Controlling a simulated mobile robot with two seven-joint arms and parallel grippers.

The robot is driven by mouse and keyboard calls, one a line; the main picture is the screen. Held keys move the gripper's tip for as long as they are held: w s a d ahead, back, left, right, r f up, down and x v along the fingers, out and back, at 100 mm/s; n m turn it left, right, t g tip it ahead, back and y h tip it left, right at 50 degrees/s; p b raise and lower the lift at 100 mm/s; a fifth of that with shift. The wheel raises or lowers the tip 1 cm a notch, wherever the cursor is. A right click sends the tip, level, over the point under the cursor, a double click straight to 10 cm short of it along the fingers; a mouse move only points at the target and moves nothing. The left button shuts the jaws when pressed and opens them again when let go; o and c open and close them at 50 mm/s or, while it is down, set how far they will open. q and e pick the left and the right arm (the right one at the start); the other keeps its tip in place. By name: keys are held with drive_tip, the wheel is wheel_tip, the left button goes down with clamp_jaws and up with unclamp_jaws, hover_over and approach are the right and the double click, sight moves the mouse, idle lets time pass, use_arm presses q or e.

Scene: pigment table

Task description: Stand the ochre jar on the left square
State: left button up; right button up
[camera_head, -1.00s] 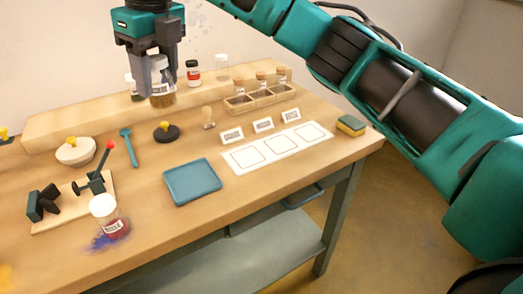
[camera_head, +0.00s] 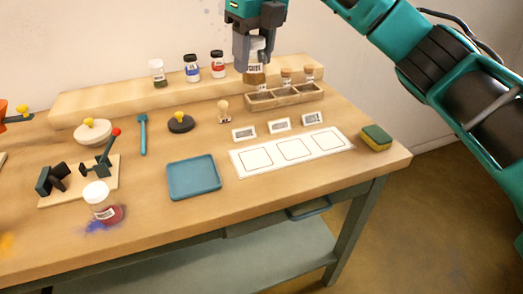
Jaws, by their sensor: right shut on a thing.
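My right gripper (camera_head: 254,57) is shut on the ochre jar (camera_head: 256,77), a clear jar with a pale label and brown-yellow powder. It holds the jar upright. In the picture the jar's base overlaps the back left of the wooden rack; I cannot tell its exact height. The white mat (camera_head: 291,166) lies in front with three outlined squares in a row. The left square (camera_head: 257,160) is empty. My left gripper is not in view.
Small label cards (camera_head: 279,125) stand behind the mat. A blue tray (camera_head: 193,177) lies left of the mat, a sponge (camera_head: 376,138) right. Jars (camera_head: 191,68) stand on the back ledge (camera_head: 120,98).

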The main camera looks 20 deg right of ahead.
sight(261, 84)
use_arm(q)
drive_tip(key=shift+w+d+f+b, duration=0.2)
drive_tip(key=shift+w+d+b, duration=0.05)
drive_tip(key=shift+b, duration=0.4)
use_arm(e)
drive_tip(key=shift+f, duration=9.65)
drive_tip(key=shift+f, duration=0.15)
drive_tip(key=o, duration=1.1)
drive_tip(key=shift+r, duration=0.4)
use_arm(q)
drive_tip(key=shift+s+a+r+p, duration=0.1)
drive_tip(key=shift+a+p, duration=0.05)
drive_tip(key=shift+p, duration=0.25)
use_arm(e)
drive_tip(key=r, duration=0.3)
drive_tip(key=s+r, duration=0.1)
drive_tip(key=r, duration=0.7)
drive_tip(key=shift+s+d+r, duration=0.2)
drive_tip(key=shift+s+d, duration=0.15)
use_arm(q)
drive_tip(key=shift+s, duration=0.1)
